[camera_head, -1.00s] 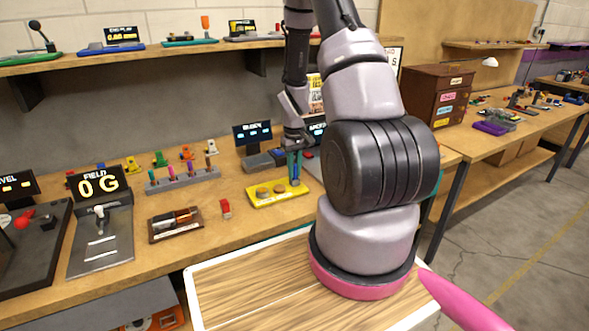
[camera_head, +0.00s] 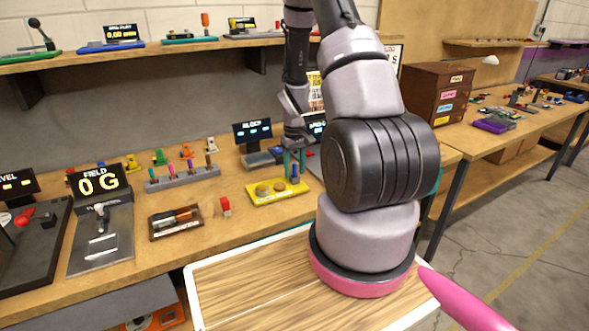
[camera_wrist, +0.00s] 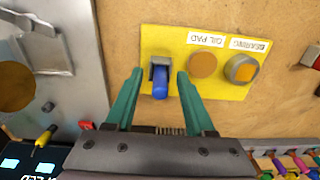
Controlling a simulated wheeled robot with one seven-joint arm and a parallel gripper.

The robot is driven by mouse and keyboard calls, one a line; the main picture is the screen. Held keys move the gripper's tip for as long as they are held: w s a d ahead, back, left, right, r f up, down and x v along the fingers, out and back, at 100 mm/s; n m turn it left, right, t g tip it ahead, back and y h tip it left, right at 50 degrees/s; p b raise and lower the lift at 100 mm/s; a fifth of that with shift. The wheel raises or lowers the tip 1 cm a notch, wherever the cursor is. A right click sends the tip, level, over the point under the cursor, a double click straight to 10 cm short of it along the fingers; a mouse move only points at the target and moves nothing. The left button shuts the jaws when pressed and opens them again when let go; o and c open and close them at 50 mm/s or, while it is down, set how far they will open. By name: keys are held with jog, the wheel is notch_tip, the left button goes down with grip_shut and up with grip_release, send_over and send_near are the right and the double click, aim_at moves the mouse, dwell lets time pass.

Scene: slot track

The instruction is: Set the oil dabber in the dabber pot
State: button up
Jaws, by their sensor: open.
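The oil dabber, with its blue handle (camera_wrist: 160,84), stands at the grey pot (camera_wrist: 160,62) on one end of the yellow plate (camera_wrist: 212,88). Its lower end appears to be inside the pot; the handle hides part of the opening. In the head view the blue dabber (camera_head: 295,172) stands upright at the right end of the plate (camera_head: 268,199). My gripper (camera_wrist: 160,74) is open, its teal fingers on either side of the handle with a gap at each side. In the head view my gripper (camera_head: 295,160) is just above the dabber.
The round oil pad (camera_wrist: 202,64) and the bearing (camera_wrist: 242,69) sit beside the pot on the same plate. A small red block (camera_head: 225,207) and a dark tray (camera_head: 176,221) lie left of the plate. A rack of coloured tools (camera_head: 183,179) stands behind.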

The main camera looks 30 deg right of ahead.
jog(key=shift+r, duration=0.1)
notch_tip(320, 180, up, 11)
jog(key=s+a+r+m+t, duration=0.1)
jog(key=s+a+r+t, duration=0.15)
jog(key=r, duration=0.65)
jog(key=s+a+r+m+t, duration=0.15)
jog(key=a+r, duration=0.25)
jog(key=r, duration=0.5)
jog(key=s+a+r+m+t+y, duration=0.1)
jog(key=s+a+r, duration=0.2)
jog(key=s+r, duration=0.3)
jog(key=s+a+r+t+y, duration=0.1)
jog(key=s+a+r, duration=0.3)
jog(key=s, duration=0.5)
notch_tip(320, 180, up, 2)
jog(key=shift+s+r+m+t, duration=0.2)
jog(key=shift+s+m+t, duration=0.15)
jog(key=shift+t, duration=0.25)
jog(key=shift+d, duration=0.1)
